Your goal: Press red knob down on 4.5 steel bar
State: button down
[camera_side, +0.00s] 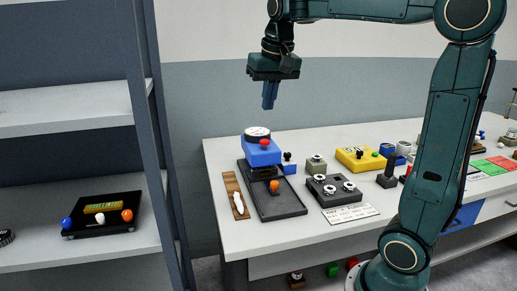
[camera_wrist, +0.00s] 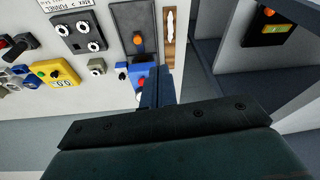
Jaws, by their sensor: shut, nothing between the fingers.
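A red knob (camera_side: 264,143) sits on the front of a blue press-like head (camera_side: 262,156), which has a round white-faced dial (camera_side: 257,132) on top. The head stands at the back of a dark tray (camera_side: 280,205) with an orange knob (camera_side: 274,186) in it. In the wrist view the red knob (camera_wrist: 141,83) shows beside my fingers, partly hidden. I cannot make out a steel bar or a 4.5 mark. My gripper (camera_side: 269,106) is shut and empty, pointing down in the air above the blue head, apart from it. Its blue fingers also show in the wrist view (camera_wrist: 156,88).
A wooden strip with a white piece (camera_side: 237,197) lies left of the tray. A dark box with dials (camera_side: 333,190), a small blue block (camera_side: 288,164) and a yellow box (camera_side: 360,159) stand to the right. A shelf rack (camera_side: 150,120) rises at left.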

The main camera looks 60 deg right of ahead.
jog(key=w+d+f+m+g, duration=0.2)
jog(key=w+d+m, duration=0.3)
jog(key=w+d, duration=0.5)
jog(key=m+y, duration=0.2)
jog(key=m, duration=0.2)
send_over(266, 140)
notch_tip(266, 140, down, 8)
jog(key=shift+w+d+f+m+g+y, duration=0.15)
jog(key=shift+d+f+m+g+y, duration=0.2)
jog(key=shift+d+f, duration=0.25)
jog(key=shift+a+f, duration=0.1)
jog(key=shift+f, duration=0.15)
jog(key=shift+a+f, duration=0.2)
jog(key=shift+f, duration=1.4)
jog(key=shift+a+f, duration=0.15)
jog(key=shift+f, duration=1.45)
jog(key=shift+f, duration=0.1)
